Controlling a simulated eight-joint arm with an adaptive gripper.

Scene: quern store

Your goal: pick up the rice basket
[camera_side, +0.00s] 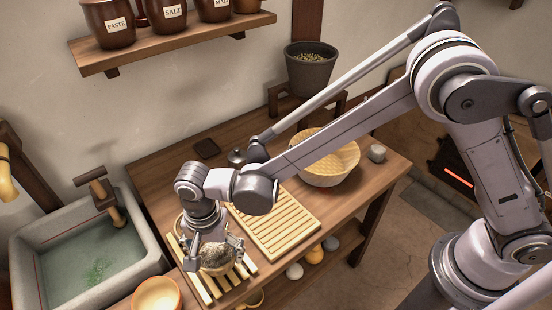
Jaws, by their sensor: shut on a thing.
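My gripper (215,256) is low at the front left of the wooden table, over a slatted rack (238,281). It is shut on a small rounded thing (217,259) with a grey-brown, speckled top and a paler lower part. I cannot tell for sure whether this is the rice basket, or whether it touches the rack.
A slatted board (290,229) lies mid-table. A grey stone cup (376,153) stands right of the woven basket. A dark pot of grain (311,72) stands at the back. A sink (85,248) is at the left, with a wooden bowl (157,294) near it. Jars line a wall shelf (177,44).

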